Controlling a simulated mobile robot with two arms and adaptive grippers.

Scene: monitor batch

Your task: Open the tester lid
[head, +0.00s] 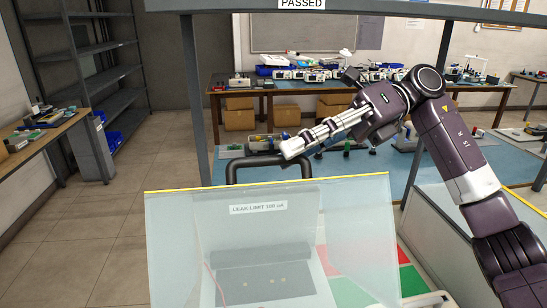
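The tester's clear lid (355,215) is a see-through panelled cover with a yellow strip along its upper edge, at the bottom middle of the head view. A black loop handle (238,170) stands up just behind that strip. Through the clear panel I see a label reading "LEAK LIMIT 100 uA" (258,208) and a dark fixture plate (265,285). My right gripper (291,148) reaches in from the right, its pale fingers pointing left and slightly down. Its tips overlap the handle's top right corner; I cannot tell whether they touch. The fingers look close together, seen from the side. My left gripper is not in view.
A frame with a "PASSED" sign (302,3) crosses the top, with a grey post (198,100) at left. Behind are a bench with several devices (315,75) and cardboard boxes (239,116). Left floor is clear.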

